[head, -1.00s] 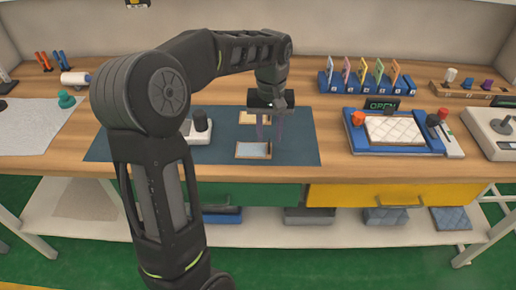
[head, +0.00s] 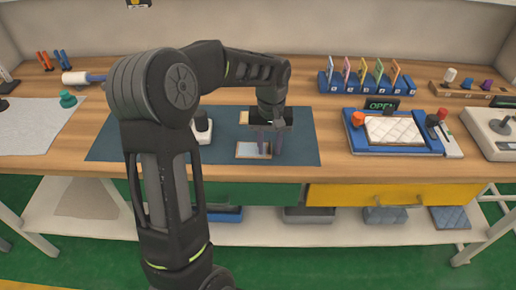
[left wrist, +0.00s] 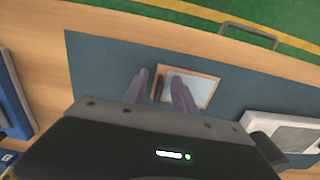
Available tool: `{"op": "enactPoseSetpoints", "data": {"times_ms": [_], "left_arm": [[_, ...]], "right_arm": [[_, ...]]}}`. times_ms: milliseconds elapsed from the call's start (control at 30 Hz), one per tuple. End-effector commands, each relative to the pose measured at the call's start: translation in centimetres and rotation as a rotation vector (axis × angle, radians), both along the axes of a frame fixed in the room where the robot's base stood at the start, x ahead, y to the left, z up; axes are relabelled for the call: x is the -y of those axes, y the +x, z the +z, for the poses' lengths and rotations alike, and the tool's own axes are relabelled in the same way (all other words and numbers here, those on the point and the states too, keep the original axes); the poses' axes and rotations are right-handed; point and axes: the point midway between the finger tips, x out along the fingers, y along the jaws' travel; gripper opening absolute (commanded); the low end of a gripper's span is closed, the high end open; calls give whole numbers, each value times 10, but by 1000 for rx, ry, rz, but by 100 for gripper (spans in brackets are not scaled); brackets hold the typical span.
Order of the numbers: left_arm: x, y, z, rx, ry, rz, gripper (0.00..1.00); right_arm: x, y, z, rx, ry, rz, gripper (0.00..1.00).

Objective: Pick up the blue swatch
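The blue swatch (head: 248,150) looks like a pale blue sheet in a thin wooden frame. It lies flat on the dark blue mat (head: 302,150), near the mat's front edge. It also shows in the left wrist view (left wrist: 203,92). My left gripper (head: 268,150) points down at the swatch's right side in the head view, with its fingers apart. In the left wrist view the fingers (left wrist: 160,82) straddle one end of the frame, with a small dark piece between them. I cannot tell whether they touch it. My right gripper is out of view.
A second, tan-filled frame (head: 244,117) lies behind the swatch, partly hidden by my arm. A white device with a black knob (head: 202,128) stands left. A blue tray with a white quilted pad (head: 395,130) and an "OPEN" sign (head: 381,104) is to the right.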

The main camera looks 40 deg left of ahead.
Motion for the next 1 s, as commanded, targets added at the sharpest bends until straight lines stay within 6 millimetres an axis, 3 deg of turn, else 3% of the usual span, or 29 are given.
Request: {"op": "enactPoseSetpoints", "data": {"times_ms": [367, 767, 1000], "left_arm": [[0, 0, 0, 0, 0, 0, 33], [0, 0, 1, 0, 0, 0, 0], [0, 0, 0, 0, 0, 0, 0]], "right_arm": [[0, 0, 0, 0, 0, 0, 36], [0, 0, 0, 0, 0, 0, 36], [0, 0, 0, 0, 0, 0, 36]]}}
